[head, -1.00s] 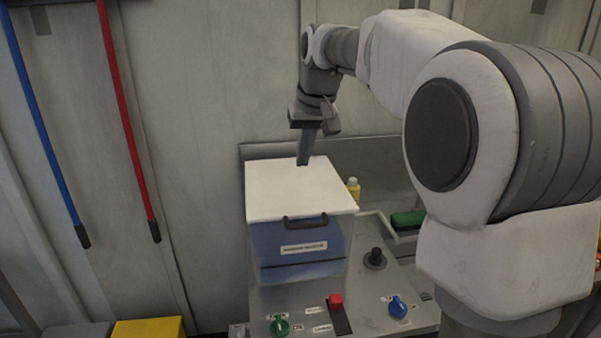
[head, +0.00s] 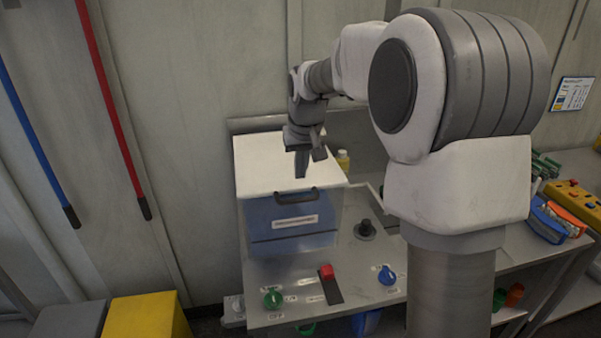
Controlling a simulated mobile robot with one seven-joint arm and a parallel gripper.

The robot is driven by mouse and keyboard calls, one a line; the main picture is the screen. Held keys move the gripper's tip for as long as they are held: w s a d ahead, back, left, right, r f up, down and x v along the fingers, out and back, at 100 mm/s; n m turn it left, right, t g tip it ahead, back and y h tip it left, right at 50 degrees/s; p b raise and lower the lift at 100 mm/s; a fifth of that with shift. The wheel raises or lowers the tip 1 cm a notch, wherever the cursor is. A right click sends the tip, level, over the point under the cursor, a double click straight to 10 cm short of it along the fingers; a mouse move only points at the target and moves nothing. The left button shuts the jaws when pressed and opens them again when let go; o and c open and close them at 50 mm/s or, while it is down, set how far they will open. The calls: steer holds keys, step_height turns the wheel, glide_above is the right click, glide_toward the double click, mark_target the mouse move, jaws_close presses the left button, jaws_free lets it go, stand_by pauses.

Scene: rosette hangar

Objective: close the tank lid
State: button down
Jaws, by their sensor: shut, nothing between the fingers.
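The tank is a box with a blue front (head: 290,222) and a label, standing on the grey bench against the wall. Its white lid (head: 262,165) lies flat across the top, with a dark handle (head: 296,197) at the front edge. No gap shows between lid and tank from here. My gripper (head: 301,176) is shut and empty, pointing down over the right part of the lid. I cannot tell whether its tips touch the lid.
A yellow bottle (head: 343,160) stands right of the tank. A black knob (head: 366,229), a red switch (head: 326,271), a green knob (head: 272,298) and a blue knob (head: 387,275) are on the bench. Blue and orange pouches (head: 560,220) lie at the right.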

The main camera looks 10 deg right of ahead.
steer(key=shift+f, duration=0.65)
steer(key=shift+f, duration=0.1)
